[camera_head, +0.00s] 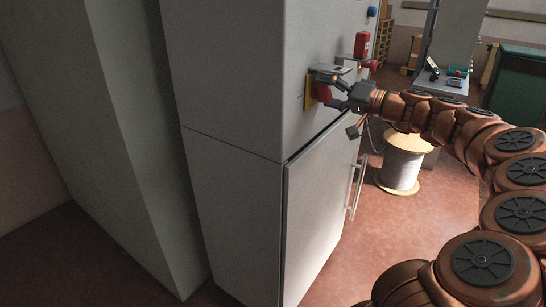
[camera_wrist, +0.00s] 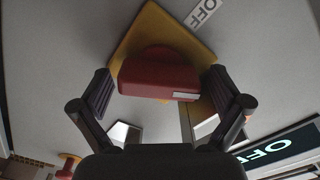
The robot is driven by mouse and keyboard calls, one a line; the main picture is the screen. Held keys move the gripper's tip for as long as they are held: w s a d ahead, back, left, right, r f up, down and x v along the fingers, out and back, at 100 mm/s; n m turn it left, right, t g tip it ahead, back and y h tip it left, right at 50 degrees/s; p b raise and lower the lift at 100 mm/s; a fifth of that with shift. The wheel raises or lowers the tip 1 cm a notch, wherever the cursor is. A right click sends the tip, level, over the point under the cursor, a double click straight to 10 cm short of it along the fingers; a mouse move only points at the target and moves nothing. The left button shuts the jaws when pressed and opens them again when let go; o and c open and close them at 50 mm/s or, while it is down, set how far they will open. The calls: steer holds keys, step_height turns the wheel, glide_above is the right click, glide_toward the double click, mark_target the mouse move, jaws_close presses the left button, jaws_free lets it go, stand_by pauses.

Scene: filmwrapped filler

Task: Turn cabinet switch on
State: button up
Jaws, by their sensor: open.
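The grey cabinet (camera_head: 225,90) stands in the middle of the head view. Its switch is a red rotary knob (camera_wrist: 155,78) on a yellow plate (camera_wrist: 183,28), with a pale mark near the knob's lower right edge in the wrist view. A white "OFF" label (camera_wrist: 202,12) is beside the plate. In the head view the knob (camera_head: 321,91) is partly covered by my gripper (camera_head: 329,87). My gripper (camera_wrist: 160,88) is open, with one finger on each side of the knob. I cannot tell whether the fingers touch it.
A dark panel reading "OFF" (camera_wrist: 275,150) is at the wrist view's lower right. Another red part (camera_head: 362,45) and a blue one (camera_head: 372,12) stick out from the cabinet above. A cable spool (camera_head: 400,165) stands on the floor behind. A door handle (camera_head: 356,188) sticks out below.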

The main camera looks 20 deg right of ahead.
steer(key=n, duration=0.3)
steer(key=shift+n, duration=0.4)
steer(key=n+p, duration=0.1)
steer(key=n, duration=0.1)
steer(key=shift+n+p, duration=0.3)
steer(key=n+p, duration=0.2)
steer(key=p, duration=0.2)
steer(key=shift+r, duration=0.2)
steer(key=n+p, duration=0.1)
steer(key=p, duration=0.3)
